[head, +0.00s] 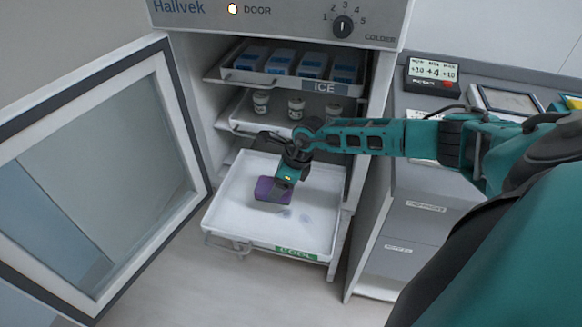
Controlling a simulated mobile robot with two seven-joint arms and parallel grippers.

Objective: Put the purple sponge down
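The purple sponge (265,190) is at the pulled-out white tray (230,217) labelled COOL, low in the open fridge. My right gripper (282,184) points down at the sponge and covers its upper right part. Its fingertips are hidden, so I cannot see whether they are closed on the sponge or apart. I cannot tell whether the sponge rests on the tray floor or hangs just above it. My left gripper is not in view.
The fridge door (105,170) stands open at left. Above the tray are a shelf with several white jars (296,107) and an ICE drawer (300,80) with blue packs. A grey counter (425,185) is at right. The tray's front has bare room, with two faint bluish spots.

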